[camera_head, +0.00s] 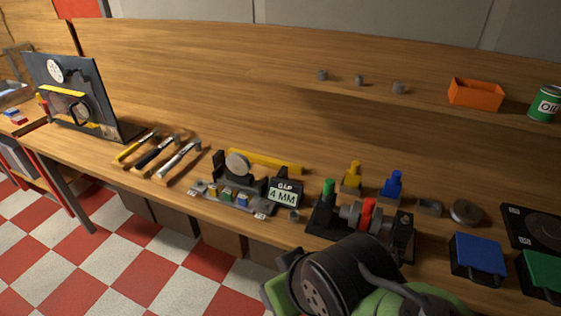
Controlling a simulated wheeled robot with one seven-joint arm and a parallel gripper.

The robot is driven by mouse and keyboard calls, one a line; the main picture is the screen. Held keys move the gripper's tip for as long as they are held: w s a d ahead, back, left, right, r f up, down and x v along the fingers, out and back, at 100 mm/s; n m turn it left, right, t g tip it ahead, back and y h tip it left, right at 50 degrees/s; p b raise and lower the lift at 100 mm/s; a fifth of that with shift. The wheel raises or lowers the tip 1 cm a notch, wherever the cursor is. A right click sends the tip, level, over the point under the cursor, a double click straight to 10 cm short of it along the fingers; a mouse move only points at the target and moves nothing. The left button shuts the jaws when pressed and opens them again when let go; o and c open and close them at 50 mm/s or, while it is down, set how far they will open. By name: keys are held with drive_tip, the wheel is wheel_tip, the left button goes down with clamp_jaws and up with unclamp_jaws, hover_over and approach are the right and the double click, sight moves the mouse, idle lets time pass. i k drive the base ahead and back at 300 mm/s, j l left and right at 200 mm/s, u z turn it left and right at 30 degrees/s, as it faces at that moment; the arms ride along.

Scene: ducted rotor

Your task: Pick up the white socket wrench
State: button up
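Three hand tools lie side by side on the wooden workbench (215,215), left of its middle. Their handles are yellow, dark and white. The one with the white handle (172,164) lies furthest right of the three, slanting with its head up and to the right. It looks like the white socket wrench, but its head is too small to make out clearly. Nothing touches it that I can see. Black and green links of my arm show at the bottom centre, far to the right of the tools. My gripper's fingers do not show.
Right of the tools stands a gap gauge fixture with a "4 MM" display (283,196) and a yellow bar (265,161). A dark upright panel (82,95) stands at the left. A black fixture with a red part (367,212) and blue (478,257) and green boxes stand at the right.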

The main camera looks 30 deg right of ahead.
sight(196, 143)
drive_tip(key=z, duration=1.95)
drive_tip(key=u, duration=2)
drive_tip(key=i+j, duration=0.3)
drive_tip(key=i, duration=0.2)
